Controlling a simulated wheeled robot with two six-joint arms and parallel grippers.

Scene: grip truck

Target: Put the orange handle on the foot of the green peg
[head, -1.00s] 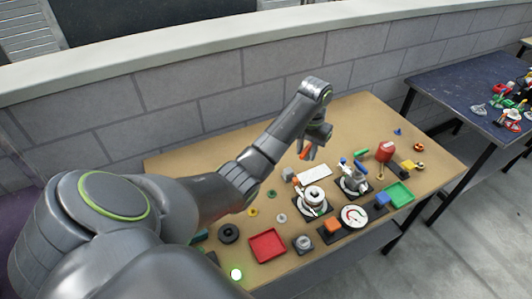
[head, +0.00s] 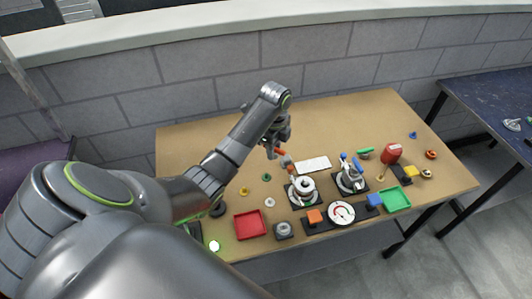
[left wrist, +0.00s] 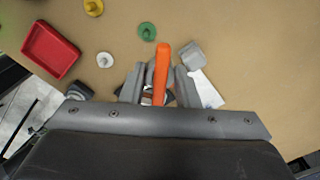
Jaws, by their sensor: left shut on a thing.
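My left gripper (head: 272,149) is shut on the orange handle (left wrist: 161,72) and holds it over the rear middle of the table. The handle's orange end also shows in the head view (head: 280,151); its other end is partly hidden between the fingers. The green peg (left wrist: 147,31) stands on its round foot, ahead and a little left of the handle in the left wrist view. In the head view the green peg (head: 266,177) is nearer the front than the gripper. The handle and the peg are apart. My right gripper is not in view.
A grey block (left wrist: 190,56) and a white plate (head: 313,164) lie close to the gripper. A yellow peg (head: 244,191), a pale peg (head: 269,202) and a red tray (head: 250,225) are nearby. Fixtures crowd the right; the table's rear left is clear.

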